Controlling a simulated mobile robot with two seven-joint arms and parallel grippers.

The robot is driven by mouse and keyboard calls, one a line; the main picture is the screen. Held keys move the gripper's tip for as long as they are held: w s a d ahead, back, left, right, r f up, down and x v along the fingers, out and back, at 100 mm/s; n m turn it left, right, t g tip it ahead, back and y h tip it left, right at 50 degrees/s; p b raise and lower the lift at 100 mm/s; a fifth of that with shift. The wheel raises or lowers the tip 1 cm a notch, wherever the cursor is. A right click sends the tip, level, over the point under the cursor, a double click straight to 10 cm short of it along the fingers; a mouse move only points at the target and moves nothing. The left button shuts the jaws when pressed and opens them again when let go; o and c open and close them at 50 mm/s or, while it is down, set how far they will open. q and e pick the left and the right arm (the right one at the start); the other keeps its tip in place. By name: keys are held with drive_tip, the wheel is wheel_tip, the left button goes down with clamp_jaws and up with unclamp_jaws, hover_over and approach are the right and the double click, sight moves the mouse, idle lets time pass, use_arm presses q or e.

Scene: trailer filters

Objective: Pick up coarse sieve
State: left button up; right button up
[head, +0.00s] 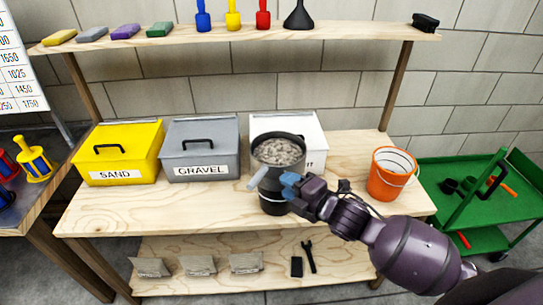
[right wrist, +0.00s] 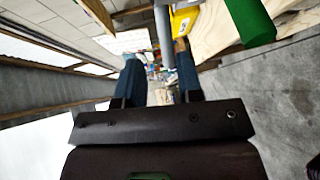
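A dark grey round vessel (head: 280,152), full of gravel-like stones, sits above a black cylinder (head: 272,198) in the middle of the workbench. A light grey handle-like piece (head: 258,178) sticks out at its lower left. I cannot tell surely whether this vessel is the coarse sieve. My right gripper (head: 290,185) is beside it on the right, its blue fingers overlapping it in the picture; contact is unclear. My left gripper is not in view.
Yellow SAND (head: 125,150), grey GRAVEL (head: 205,135) and white (head: 310,130) boxes line the bench's back. An orange bucket (head: 391,175) stands right of my gripper. A green cart (head: 430,175) is farther right. Coloured filter-like pieces (head: 36,160) stand on the left table.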

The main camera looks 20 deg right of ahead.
sight(266, 172)
drive_tip(key=x, duration=1.1)
drive_tip(key=shift+d+f, duration=0.15)
drive_tip(key=shift+d, duration=0.05)
drive_tip(key=shift+s, duration=0.1)
clamp_jaws()
